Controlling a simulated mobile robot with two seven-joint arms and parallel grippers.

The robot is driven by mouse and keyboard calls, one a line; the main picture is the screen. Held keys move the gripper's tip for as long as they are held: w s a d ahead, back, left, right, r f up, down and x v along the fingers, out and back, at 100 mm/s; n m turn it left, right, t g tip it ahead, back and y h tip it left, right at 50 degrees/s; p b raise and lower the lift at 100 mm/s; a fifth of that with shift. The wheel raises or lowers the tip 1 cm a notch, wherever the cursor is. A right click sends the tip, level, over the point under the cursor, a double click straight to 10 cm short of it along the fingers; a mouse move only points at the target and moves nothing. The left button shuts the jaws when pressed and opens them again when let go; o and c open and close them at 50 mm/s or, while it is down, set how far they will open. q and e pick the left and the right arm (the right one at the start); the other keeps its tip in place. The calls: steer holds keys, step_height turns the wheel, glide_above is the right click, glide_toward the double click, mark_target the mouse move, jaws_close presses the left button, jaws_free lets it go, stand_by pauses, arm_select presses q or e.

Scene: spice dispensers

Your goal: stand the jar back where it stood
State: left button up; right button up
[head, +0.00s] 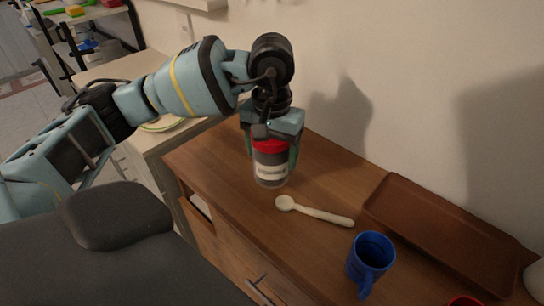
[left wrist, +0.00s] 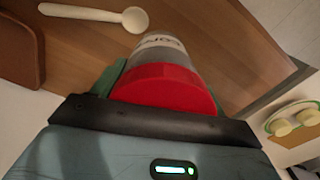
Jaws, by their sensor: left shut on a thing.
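The jar (head: 270,170) has a red lid, a clear body with dark contents and a pale label. It is upright at the far left part of the wooden counter (head: 225,160). My left gripper (head: 271,150) comes down from above and is shut on the jar around its upper part. In the left wrist view the jar's red lid (left wrist: 165,88) sits between the fingers, with the label partly visible beyond it. I cannot tell whether the jar's base touches the counter. My right gripper is not in view.
A cream spoon (head: 315,211) lies just right of the jar. A blue mug (head: 370,262) stands near the front, and a brown tray (head: 440,235) lies along the wall. A red item (head: 465,300) is cut off at the bottom edge.

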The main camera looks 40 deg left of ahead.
arm_select(q)
steer(key=shift+w+a, duration=0.15)
steer(key=shift+w, duration=0.15)
steer(key=shift+w+a, duration=0.1)
steer(key=shift+w+a, duration=0.15)
steer(key=shift+w, duration=0.05)
step_height(320, 180, down, 3)
steer(key=shift+f, duration=0.25)
steer(key=shift+f, duration=0.2)
steer(key=o, duration=1.4)
steer(key=shift+c, duration=0.2)
